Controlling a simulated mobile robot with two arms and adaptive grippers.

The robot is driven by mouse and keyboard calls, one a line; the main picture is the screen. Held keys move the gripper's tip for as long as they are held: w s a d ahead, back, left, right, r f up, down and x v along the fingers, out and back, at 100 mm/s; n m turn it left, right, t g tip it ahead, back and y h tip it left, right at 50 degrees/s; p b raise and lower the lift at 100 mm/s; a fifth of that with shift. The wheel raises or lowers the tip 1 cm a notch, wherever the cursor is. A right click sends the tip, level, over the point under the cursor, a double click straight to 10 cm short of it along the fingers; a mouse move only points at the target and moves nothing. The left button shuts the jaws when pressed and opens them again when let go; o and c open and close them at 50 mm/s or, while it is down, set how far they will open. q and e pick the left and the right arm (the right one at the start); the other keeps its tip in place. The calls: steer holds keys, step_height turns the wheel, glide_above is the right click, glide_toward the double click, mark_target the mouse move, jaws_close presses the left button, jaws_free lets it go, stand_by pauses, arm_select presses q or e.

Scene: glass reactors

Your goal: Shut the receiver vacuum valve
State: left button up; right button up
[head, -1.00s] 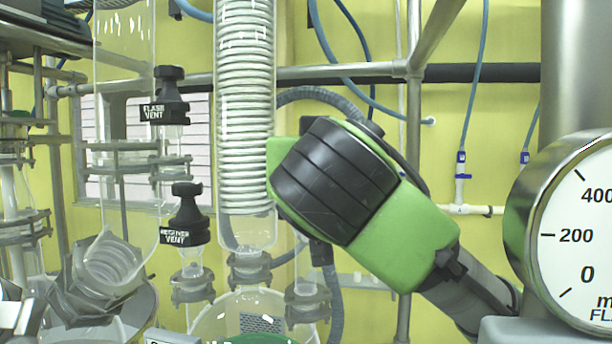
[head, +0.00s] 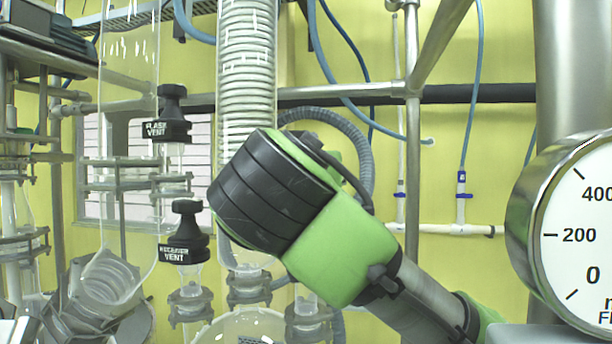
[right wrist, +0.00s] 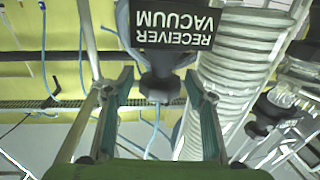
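The receiver vacuum valve (right wrist: 165,30) shows in the right wrist view as a dark body with an upside-down RECEIVER VACUUM label. Its black knob (right wrist: 160,85) appears between the fingertips of my right gripper (right wrist: 158,88). The fingers are open, with gaps on both sides of the knob; I cannot tell how deep the knob sits between them. In the head view my right arm (head: 345,250) reaches in from the right; its fingers and the vacuum valve are hidden there. My left gripper is not in view.
Black FLASH VENT (head: 168,128) and RECEIVER VENT (head: 186,247) valves stand left of my right arm. The glass coil condenser (head: 247,70) is behind the arm. A large gauge (head: 580,235) stands at the right. Steel posts and blue hoses fill the back.

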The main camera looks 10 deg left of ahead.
steer(key=shift+r+n+y+p, duration=0.15)
steer(key=shift+n+y+p, duration=0.4)
steer(key=shift+y, duration=0.15)
steer(key=n+g+y+p, duration=0.4)
steer(key=n+y+p, duration=0.1)
steer(key=y+p, duration=0.1)
steer(key=n+g+y+p, duration=0.5)
steer(key=y+p, duration=0.1)
steer(key=p, duration=0.1)
steer(key=shift+w+d+r+g+p, duration=0.1)
steer(key=shift+d+g+p, duration=0.05)
steer(key=shift+g+p, duration=0.2)
steer(key=shift+s+d+f+b, duration=0.45)
steer(key=shift+d+b, duration=0.25)
steer(key=shift+b, duration=0.35)
steer(key=b+v, duration=0.5)
steer(key=v, duration=0.7)
steer(key=w+d+f+m+t+h+b, duration=0.1)
steer(key=w+d+f+m+t+h, duration=0.1)
steer(key=w+f, duration=0.7)
steer(key=w+d+f+m+t+h+b, duration=0.1)
steer(key=w+d+f+m, duration=0.4)
steer(key=w+f, duration=0.5)
steer(key=shift+w+d+t+h, duration=0.25)
steer(key=shift+w+t+h, duration=0.25)
steer(key=shift+t+h, duration=0.55)
